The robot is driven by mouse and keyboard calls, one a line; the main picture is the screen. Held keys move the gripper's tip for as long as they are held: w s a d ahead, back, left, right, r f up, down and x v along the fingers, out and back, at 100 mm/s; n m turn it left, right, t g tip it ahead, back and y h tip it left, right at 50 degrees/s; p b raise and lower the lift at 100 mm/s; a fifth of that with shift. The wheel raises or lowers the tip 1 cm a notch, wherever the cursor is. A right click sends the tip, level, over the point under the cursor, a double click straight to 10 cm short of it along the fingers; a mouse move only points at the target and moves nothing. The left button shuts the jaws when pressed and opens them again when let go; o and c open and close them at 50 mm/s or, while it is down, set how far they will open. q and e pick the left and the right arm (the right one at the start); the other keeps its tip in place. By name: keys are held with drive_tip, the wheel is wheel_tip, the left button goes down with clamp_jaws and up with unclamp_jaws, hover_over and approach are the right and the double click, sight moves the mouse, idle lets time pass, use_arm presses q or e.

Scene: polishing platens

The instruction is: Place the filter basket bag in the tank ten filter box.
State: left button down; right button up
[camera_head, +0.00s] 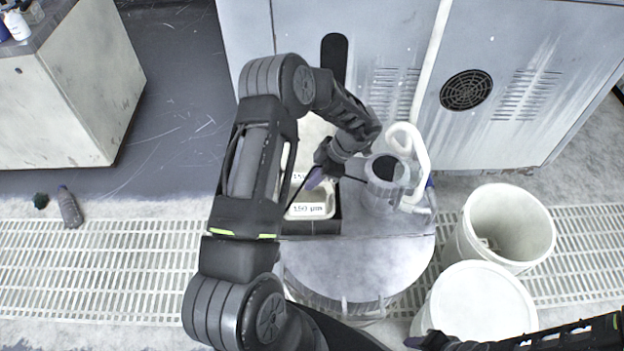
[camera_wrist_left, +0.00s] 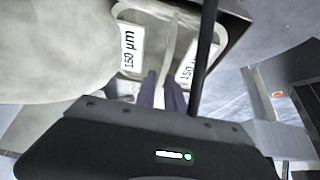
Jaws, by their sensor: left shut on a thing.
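My left gripper (camera_head: 318,180) reaches down over a dark filter box (camera_head: 312,228), with its purple fingertips close together. In the left wrist view the fingertips (camera_wrist_left: 162,92) are shut at the pale rim of a whitish filter bag (camera_wrist_left: 55,50); the exact grip is partly hidden. A tag reading 150 µm shows beside this bag. A second pale rim with a 150 µm tag lies inside the dark box wall (camera_wrist_left: 232,35). In the head view a white bag rim with a 150 µm tag (camera_head: 307,210) sits in the box. My right gripper (camera_head: 425,342) is at the bottom edge, its jaws unclear.
A round metal tank lid (camera_head: 360,268) lies in front of the box. A clear cylinder (camera_head: 385,185) with a white hose (camera_head: 415,150) stands just right of it. Two white buckets (camera_head: 505,225) (camera_head: 480,305) stand farther right. A grey cabinet (camera_head: 520,80) closes off the back.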

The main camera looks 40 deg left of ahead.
use_arm(q)
drive_tip(key=c, duration=1.4)
unclamp_jaws()
drive_tip(key=p+v, duration=0.1)
drive_tip(key=v, duration=1.1)
drive_tip(key=shift+p, duration=0.4)
